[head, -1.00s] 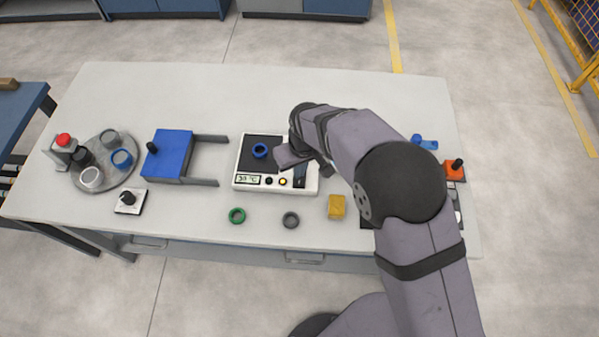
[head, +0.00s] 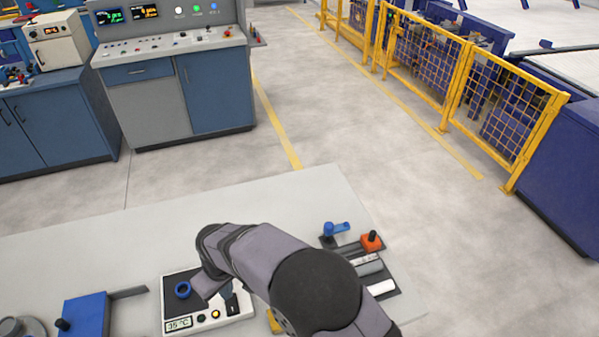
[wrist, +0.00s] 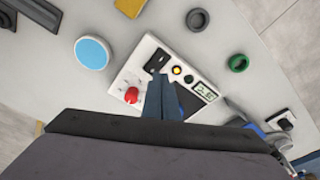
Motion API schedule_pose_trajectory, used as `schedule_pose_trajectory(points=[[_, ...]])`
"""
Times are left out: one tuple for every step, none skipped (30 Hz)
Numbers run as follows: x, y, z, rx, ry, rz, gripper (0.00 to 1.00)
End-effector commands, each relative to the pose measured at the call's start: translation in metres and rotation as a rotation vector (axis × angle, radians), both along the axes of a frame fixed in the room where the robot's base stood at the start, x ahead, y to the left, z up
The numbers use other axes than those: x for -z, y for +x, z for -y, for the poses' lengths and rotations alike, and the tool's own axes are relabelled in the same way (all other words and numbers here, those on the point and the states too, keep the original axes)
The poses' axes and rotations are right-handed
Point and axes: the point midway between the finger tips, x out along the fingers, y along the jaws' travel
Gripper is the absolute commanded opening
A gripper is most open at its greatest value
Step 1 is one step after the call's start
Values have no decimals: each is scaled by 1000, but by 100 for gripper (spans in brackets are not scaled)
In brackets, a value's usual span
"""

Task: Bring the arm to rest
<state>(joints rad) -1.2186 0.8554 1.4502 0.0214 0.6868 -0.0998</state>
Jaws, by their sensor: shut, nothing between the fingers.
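A blue ring (head: 183,289) sits on the plate's dark top, to the left of my wrist.
A blue block fixture (head: 88,315) stands left of the plate. A grey ring (wrist: 197,19), green ring (wrist: 238,63) and light-blue disc (wrist: 91,53) lie nearby. The table's back is clear.

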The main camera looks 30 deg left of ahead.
Motion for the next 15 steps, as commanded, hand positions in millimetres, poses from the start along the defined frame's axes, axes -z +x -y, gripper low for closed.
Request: schedule_pose_trajectory(points=[[0,0,1,15,-1,-3,0],[1,-1,2,28,-7,-6,0],[7,-4,10,32,-26,-13,0],[11,-6,17,35,-44,-19,0],[16,-9,25,39,-62,-25,0],[23,-13,38,44,-91,-35,0],[29,-17,49,47,-117,-44,0],[36,-22,62,51,-146,-53,0],[45,-29,81,54,-187,-67,0],[49,-34,97,58,-220,-78,0],[52,-40,114,62,-253,-88,0],[52,-48,135,67,-288,-99,0],[50,-52,151,73,-313,-107,0],[46,-54,167,85,-334,-114,0],[41,-53,189,111,-358,-126,0]])
